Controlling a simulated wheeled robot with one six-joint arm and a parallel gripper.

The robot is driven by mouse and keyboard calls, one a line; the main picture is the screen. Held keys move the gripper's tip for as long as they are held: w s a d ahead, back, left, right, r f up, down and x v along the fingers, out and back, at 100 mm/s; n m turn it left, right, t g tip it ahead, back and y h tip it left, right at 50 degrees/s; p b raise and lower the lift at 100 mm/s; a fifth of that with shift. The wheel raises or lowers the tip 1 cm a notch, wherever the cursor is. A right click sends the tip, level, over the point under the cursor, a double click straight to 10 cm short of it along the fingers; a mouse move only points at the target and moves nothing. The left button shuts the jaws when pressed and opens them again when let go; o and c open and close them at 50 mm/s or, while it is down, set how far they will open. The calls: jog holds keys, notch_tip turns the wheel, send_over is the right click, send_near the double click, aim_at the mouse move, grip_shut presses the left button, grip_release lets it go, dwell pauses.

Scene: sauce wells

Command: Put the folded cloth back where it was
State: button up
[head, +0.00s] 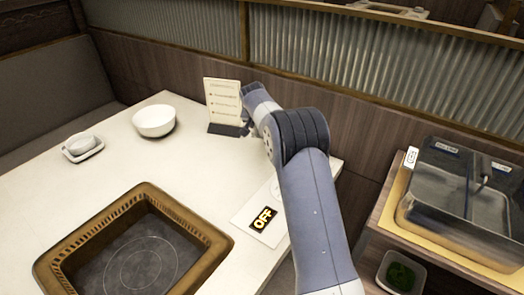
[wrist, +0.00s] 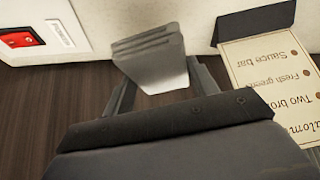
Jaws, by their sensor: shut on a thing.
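The folded cloth (wrist: 150,62) is a grey, layered block in the wrist view. My gripper (wrist: 160,92) has its two fingers on either side of the cloth and is shut on it. The cloth is over or at the pale tabletop's edge; whether it touches the top is unclear. In the head view my arm reaches to the table's far right corner, by the menu card (head: 222,102), and hides the cloth and most of the gripper. The card also shows in the wrist view (wrist: 265,75), right of the cloth.
A red switch (wrist: 20,40) is left of the cloth. A side counter (head: 385,225) bears a metal basin (head: 470,180).

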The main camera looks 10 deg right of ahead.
aim_at(262, 153)
notch_tip(262, 153, down, 10)
jog(key=shift+r, duration=0.15)
dwell(0.3)
jog(key=o, duration=1)
jog(key=shift+c, duration=0.2)
jog(key=shift+s+a+r, duration=0.1)
jog(key=shift+r, duration=0.25)
jog(key=v, duration=1.1)
jog(key=shift+b, duration=0.3)
jog(key=shift+r, duration=0.15)
